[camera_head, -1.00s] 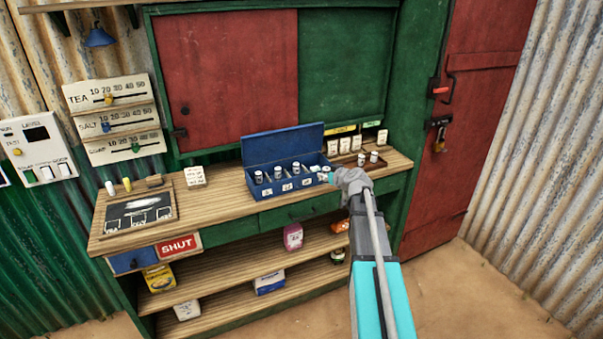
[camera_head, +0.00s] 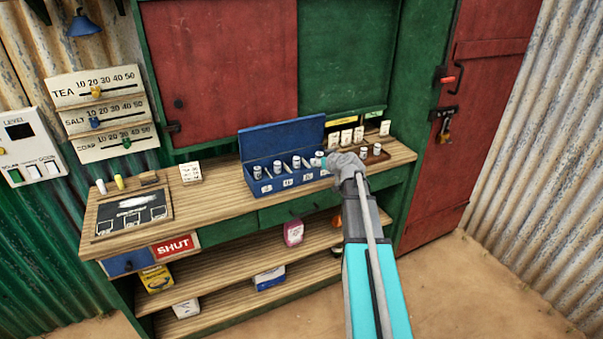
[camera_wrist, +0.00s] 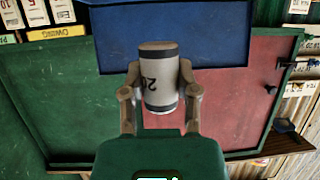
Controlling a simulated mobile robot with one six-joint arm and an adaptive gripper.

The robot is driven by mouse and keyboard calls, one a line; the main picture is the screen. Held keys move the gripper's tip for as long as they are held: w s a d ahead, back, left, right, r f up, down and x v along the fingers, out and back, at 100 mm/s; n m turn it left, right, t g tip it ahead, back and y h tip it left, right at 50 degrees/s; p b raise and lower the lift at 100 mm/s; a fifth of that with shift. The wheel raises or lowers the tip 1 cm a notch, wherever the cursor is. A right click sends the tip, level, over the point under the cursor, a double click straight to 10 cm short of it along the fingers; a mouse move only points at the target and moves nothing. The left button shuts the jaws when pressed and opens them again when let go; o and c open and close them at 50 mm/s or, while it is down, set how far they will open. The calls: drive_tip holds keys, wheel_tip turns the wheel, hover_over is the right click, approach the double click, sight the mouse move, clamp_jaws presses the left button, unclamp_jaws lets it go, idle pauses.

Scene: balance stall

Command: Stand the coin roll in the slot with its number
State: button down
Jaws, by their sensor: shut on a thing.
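My gripper (camera_wrist: 158,72) is shut on a pale coin roll (camera_wrist: 160,82) with dark end bands. Part of its label shows, seemingly "20", turned sideways. In the head view my gripper (camera_head: 325,163) is at the right end of the open blue coin box (camera_head: 250,187), with the roll (camera_head: 319,155) at its tip. The box has numbered white labels along its front; the numbers are too small to read surely. Rolls stand in its left slots (camera_head: 257,172), (camera_head: 277,166) and farther right (camera_head: 296,162). My gripper hides the rightmost slot, so I cannot tell whether the held roll is in it.
The box's raised lid (camera_head: 282,138) stands behind its slots. Right of the box, a brown tray (camera_head: 388,156) holds small rolls, with white cards (camera_head: 346,137) behind. A slate (camera_head: 133,212) lies at the counter's left.

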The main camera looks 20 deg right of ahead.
drive_tip(key=shift+a, duration=0.1)
drive_tip(key=w+a+r+p, duration=0.2)
drive_tip(key=a+r+p, duration=0.1)
drive_tip(key=a, duration=0.6)
drive_tip(key=shift+w+a+r+n+y, duration=0.15)
drive_tip(key=shift+w+a+n+y, duration=0.15)
drive_tip(key=shift+w+a+y, duration=0.1)
drive_tip(key=shift+d, duration=0.1)
drive_tip(key=w+d+f+b, duration=0.8)
drive_tip(key=w+f, duration=0.1)
drive_tip(key=shift+w+d+b, duration=0.3)
drive_tip(key=shift+d+b, duration=0.1)
